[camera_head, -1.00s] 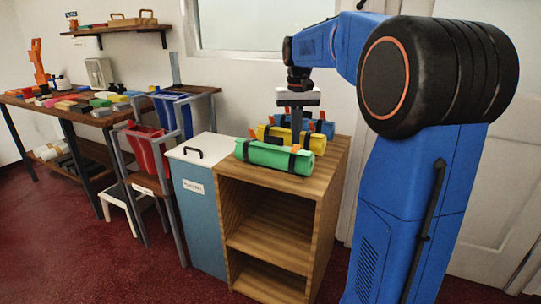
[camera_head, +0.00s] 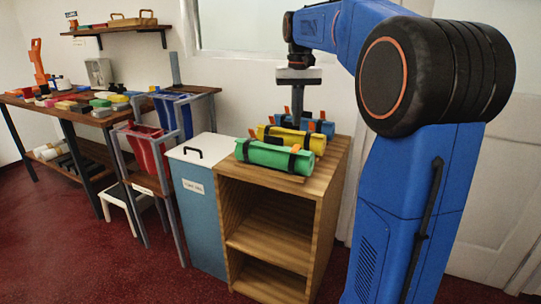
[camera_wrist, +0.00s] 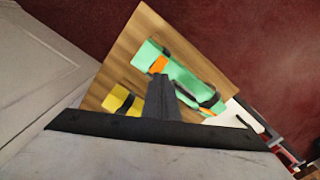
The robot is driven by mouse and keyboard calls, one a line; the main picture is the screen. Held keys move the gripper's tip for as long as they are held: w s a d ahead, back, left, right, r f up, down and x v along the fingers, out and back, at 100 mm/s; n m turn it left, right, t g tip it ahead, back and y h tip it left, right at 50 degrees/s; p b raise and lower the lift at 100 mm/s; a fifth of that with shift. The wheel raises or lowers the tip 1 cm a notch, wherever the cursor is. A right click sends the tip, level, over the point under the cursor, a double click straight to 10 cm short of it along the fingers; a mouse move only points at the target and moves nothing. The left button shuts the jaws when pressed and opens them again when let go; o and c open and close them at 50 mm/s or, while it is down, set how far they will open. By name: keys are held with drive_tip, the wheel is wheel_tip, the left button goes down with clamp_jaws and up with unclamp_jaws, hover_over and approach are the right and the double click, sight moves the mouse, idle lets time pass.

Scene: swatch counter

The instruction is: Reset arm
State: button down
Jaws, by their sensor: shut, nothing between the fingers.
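My gripper (camera_head: 297,122) points down above the wooden shelf unit (camera_head: 262,228), with its fingers together and nothing between them. In the head view its tips are close to the rolls on the unit's top, and the depth gap is hard to tell. In the wrist view my gripper (camera_wrist: 160,82) shows as dark closed fingers against the green roll. The rolls are a green one (camera_head: 268,156), a yellow one (camera_head: 310,141) and a blue one (camera_head: 322,127), each with dark straps and an orange tab. The wrist view also shows the green roll (camera_wrist: 185,72) and part of the yellow roll (camera_wrist: 122,100).
A blue-grey bin with a white lid (camera_head: 198,148) stands left of the unit. A rack with a red bin (camera_head: 148,150) and blue bin stands further left, then a cluttered workbench (camera_head: 60,105). A wall shelf (camera_head: 110,30) hangs above. A white door (camera_head: 500,190) is at right.

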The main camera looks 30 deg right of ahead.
drive_tip(key=shift+r, duration=0.15)
idle(0.4)
drive_tip(key=s+a+f+n+t, duration=0.1)
drive_tip(key=s+a+f, duration=0.35)
drive_tip(key=s, duration=0.35)
drive_tip(key=s+a+f+n+t, duration=0.1)
drive_tip(key=s+a+f, duration=0.2)
drive_tip(key=s+a, duration=0.35)
drive_tip(key=s+a+f+n+t, duration=0.2)
drive_tip(key=s+a+f, duration=0.2)
drive_tip(key=s+f, duration=1)
drive_tip(key=shift+s+a+f+t, duration=0.2)
drive_tip(key=shift+s+t, duration=0.2)
drive_tip(key=shift+s, duration=0.25)
